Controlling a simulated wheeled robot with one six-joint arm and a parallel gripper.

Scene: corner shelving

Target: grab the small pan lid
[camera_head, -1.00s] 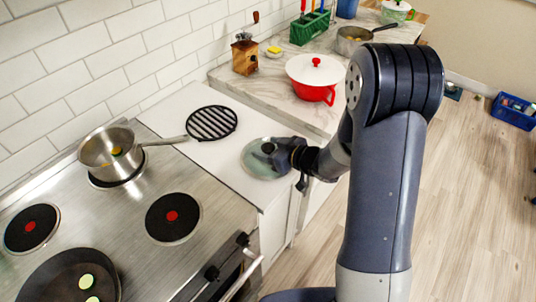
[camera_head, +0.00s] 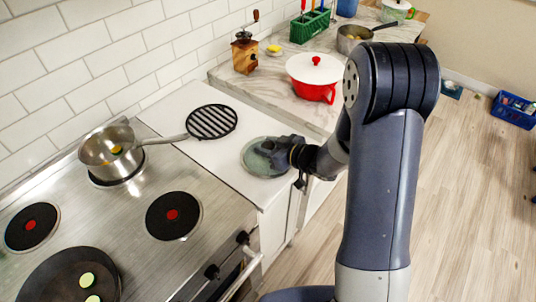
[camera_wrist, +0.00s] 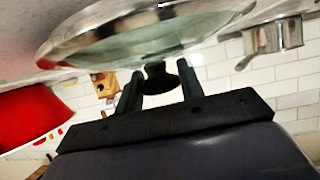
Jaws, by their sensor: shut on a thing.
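The small pan lid (camera_head: 256,166) is a round greenish glass disc with a pale rim, over the white counter to the right of the stove. It also shows in the wrist view (camera_wrist: 130,40), filling the top, with its dark knob (camera_wrist: 158,80) below it. My gripper (camera_head: 272,152) reaches in from the right, over the lid. In the wrist view my gripper (camera_wrist: 157,78) has its two dark fingers on either side of the knob, shut on it. In the head view my gripper hides the knob. I cannot tell whether the lid touches the counter.
A black round trivet (camera_head: 212,122) lies behind the lid. A red pot with a white lid (camera_head: 314,77) stands at the back right. A saucepan (camera_head: 110,152) sits on the stove, its handle pointing toward the trivet. A frying pan (camera_head: 68,278) is at front left.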

